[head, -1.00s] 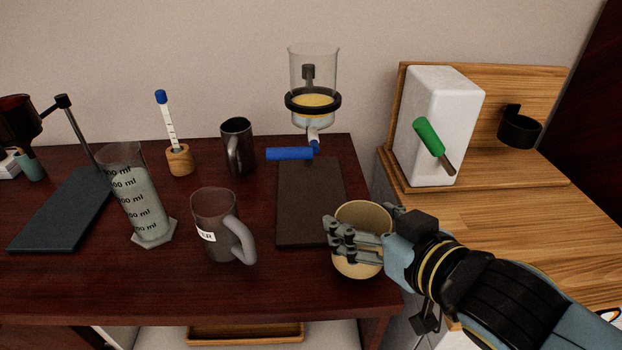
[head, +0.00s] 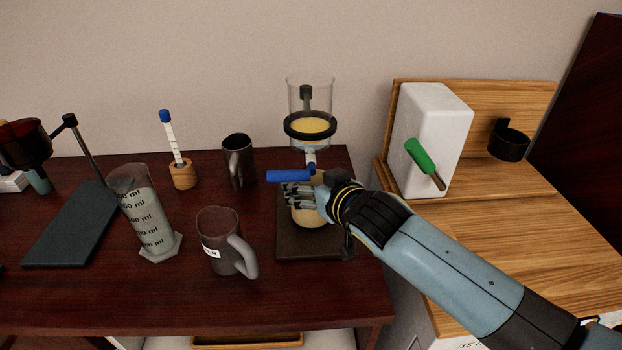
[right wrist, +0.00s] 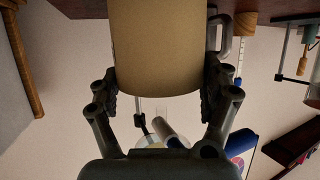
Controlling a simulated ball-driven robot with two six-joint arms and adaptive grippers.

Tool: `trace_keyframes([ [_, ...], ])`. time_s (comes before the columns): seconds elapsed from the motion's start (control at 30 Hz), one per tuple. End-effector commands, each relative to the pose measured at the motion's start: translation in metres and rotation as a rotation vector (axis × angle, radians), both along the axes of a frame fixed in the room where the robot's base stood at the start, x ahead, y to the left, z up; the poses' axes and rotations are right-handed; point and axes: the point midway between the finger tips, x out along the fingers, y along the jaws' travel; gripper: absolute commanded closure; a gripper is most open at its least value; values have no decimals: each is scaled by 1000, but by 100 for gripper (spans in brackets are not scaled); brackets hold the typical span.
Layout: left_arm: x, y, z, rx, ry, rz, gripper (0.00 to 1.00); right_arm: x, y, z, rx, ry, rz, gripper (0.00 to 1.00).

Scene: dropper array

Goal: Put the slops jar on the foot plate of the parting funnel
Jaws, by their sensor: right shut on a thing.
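The slops jar (head: 309,216) is a cream, round jar over the dark foot plate (head: 293,247) of the parting funnel. My right gripper (head: 300,197) is shut on the jar and hides much of it. In the right wrist view the jar (right wrist: 168,45) sits between the two fingers (right wrist: 160,92). I cannot tell whether its base touches the plate. The parting funnel (head: 311,128), a clear vessel with yellow liquid in a black ring, stands above and behind the jar. Its blue tap handle (head: 289,176) points left, close to my fingers. My left gripper is not in view.
A grey mug (head: 226,243) and a measuring cylinder (head: 147,222) stand left of the plate. A dark metal mug (head: 238,165) and a thermometer in a wooden holder (head: 182,176) are behind them. A white block (head: 429,140) with a green-handled tool (head: 424,160) stands at right.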

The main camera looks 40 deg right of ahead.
Motion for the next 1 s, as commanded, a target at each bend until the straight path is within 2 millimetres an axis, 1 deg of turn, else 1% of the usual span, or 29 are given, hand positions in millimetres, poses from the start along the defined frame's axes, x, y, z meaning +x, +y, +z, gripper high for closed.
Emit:
trace_keyframes([
  [0.03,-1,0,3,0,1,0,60,8,-1,3,0,-2,0,76],
  [0.07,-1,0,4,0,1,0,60,10,-2,1,0,0,0,76],
  [0.17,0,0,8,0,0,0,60,7,-1,-5,0,2,1,76],
  [0.47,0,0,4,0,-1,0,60,7,-1,-9,1,0,2,76],
  [0.5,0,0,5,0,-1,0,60,7,-1,-8,1,1,1,15],
  [0.6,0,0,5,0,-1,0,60,7,-1,-7,1,1,2,2],
  [0.63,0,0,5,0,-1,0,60,7,-1,-7,1,1,2,0],
  [0.93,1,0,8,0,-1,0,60,7,-1,-5,1,1,2,0],
  [1.0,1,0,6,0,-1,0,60,0,0,-4,1,0,2,0],
])
